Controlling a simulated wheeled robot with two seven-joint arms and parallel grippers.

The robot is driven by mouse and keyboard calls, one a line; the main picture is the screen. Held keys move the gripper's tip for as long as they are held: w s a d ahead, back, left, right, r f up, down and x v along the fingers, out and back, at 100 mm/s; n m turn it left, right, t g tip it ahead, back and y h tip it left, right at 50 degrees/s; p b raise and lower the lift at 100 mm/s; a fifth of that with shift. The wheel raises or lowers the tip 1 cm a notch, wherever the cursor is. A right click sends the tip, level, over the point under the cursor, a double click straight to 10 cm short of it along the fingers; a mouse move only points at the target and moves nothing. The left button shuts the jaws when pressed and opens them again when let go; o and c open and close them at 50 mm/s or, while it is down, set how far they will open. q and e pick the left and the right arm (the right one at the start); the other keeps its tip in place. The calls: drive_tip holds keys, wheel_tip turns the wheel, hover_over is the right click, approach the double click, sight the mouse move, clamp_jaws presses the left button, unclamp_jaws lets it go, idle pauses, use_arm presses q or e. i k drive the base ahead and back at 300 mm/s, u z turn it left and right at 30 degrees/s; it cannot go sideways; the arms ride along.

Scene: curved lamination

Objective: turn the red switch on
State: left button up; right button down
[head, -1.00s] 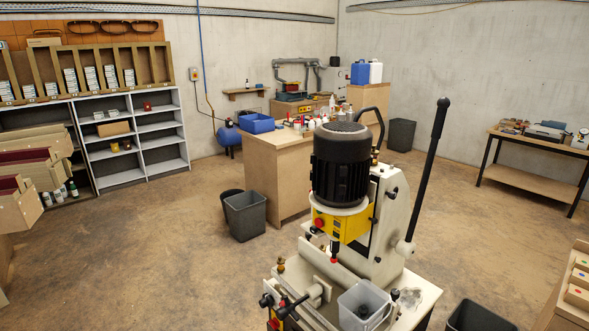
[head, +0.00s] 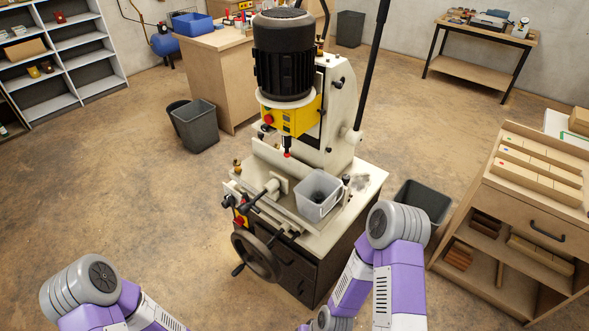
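The machine (head: 322,110) stands in the middle of the head view, with a black motor on top and a long lever at its right. A yellow control box (head: 292,117) under the motor carries a red knob (head: 268,119) on its left end. A second red control on a yellow plate (head: 241,218) sits low on the machine's left side, above the handwheel. I cannot tell the on or off state of either. My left arm shows at bottom left and my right arm at bottom right, in front of the machine. Both grippers are out of view.
A clear plastic container (head: 319,194) sits on the machine table. A handwheel (head: 256,256) sticks out at its front left. A drawer cabinet (head: 528,200) stands at right, with a dark bin (head: 424,201) beside it. Grey bins (head: 196,126) stand behind left. The floor at left is clear.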

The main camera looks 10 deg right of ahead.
sight(238, 220)
drive_tip(key=u, duration=0.75)
drive_tip(key=i, duration=3.95)
drive_tip(key=z, duration=3.85)
drive_tip(key=k, duration=1.1)
drive_tip(key=z, duration=0.85)
